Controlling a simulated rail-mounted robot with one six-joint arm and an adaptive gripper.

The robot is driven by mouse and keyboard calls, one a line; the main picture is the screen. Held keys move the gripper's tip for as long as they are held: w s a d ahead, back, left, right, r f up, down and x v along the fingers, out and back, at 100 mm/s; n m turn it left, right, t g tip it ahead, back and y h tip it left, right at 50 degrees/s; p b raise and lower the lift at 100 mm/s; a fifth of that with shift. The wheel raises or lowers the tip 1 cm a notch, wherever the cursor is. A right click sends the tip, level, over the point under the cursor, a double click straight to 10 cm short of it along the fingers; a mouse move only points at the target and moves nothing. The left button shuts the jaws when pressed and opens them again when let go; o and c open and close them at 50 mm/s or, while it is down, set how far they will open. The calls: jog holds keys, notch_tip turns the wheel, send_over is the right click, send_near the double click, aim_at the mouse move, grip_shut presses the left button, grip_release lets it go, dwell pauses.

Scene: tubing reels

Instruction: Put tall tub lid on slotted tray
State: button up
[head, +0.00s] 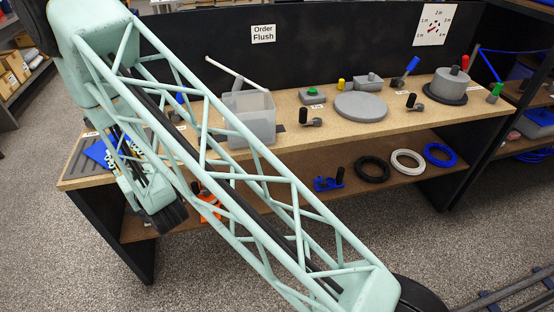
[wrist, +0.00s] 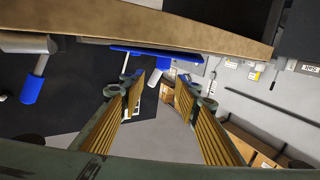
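My gripper (wrist: 158,90) is open in the wrist view, with an empty gap between its two ribbed fingers. It is beside the bench's edge; in the head view my arm partly hides it at the left end. The slotted tray (head: 79,158) is a dark grey slotted plate at the bench's left end. A blue piece (head: 98,152) is at or over its right side, partly hidden. I cannot tell for certain which thing is the tall tub lid. A flat grey disc (head: 360,106) lies mid-bench, and a grey round tub (head: 450,83) with a knob on top stands at the right.
Small black-knobbed parts (head: 415,102) and a green-topped block (head: 312,95) stand near the disc. Black, white and blue rings lie on the lower shelf (head: 275,200). My truss link crosses the bench's front.

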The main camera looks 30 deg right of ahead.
jog(key=shift+w+d+r, duration=0.2)
jog(key=shift+r, duration=0.35)
jog(key=s+d+r+m+g+h, duration=0.1)
jog(key=d+r+g, duration=0.2)
jog(key=d+r, duration=0.5)
jog(key=s+d+r+g, duration=0.4)
jog(key=s+d+r, duration=0.1)
jog(key=s+r, duration=0.65)
jog(key=s+d+r+g, duration=0.2)
jog(key=s+d, duration=0.1)
jog(key=s, duration=1.2)
jog(key=s+d+r+g+h, duration=0.1)
jog(key=s+d+r+g, duration=0.1)
jog(key=s, duration=1.3)
jog(key=s+d+r+m+g+h, duration=0.1)
jog(key=s+d, duration=0.5)
jog(key=s, duration=0.9)
notch_tip(320, 180, up, 2)
jog(key=shift+s+d+r+g, duration=0.2)
jog(key=shift+s+g, duration=0.1)
jog(key=shift+g, duration=0.3)
